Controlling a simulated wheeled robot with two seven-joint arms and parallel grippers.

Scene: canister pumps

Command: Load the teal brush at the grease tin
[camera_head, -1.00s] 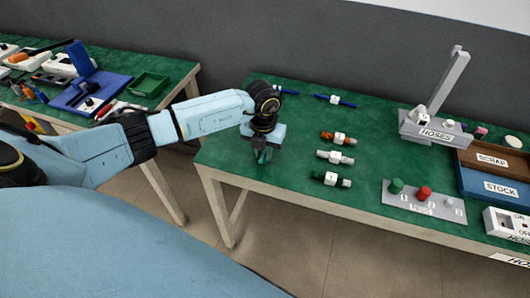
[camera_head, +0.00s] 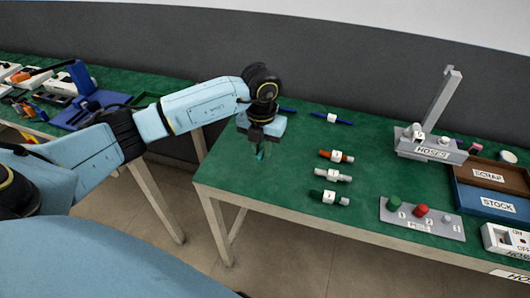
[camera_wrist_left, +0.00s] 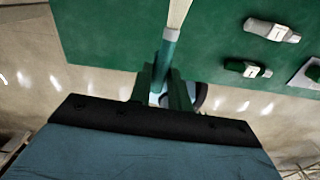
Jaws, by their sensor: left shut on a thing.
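My left gripper (camera_head: 262,148) is shut on the teal brush (camera_head: 262,154) and holds it over the left end of the green-topped table. The brush shows better in the left wrist view (camera_wrist_left: 168,50), where its teal shaft stands out between the fingers toward a pale end at the top of the picture. The fingers hide part of it. I cannot pick out the grease tin for sure; a small round white item (camera_head: 508,157) sits at the far right. My right gripper is not in view.
Hose pieces (camera_head: 330,197) tagged with white labels lie mid-table. A grey plate (camera_head: 437,228) with coloured knobs, a grey post stand (camera_head: 432,152), a brown scrap tray (camera_head: 489,173) and a blue stock tray (camera_head: 500,204) stand right. Another bench (camera_head: 152,93) stands left.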

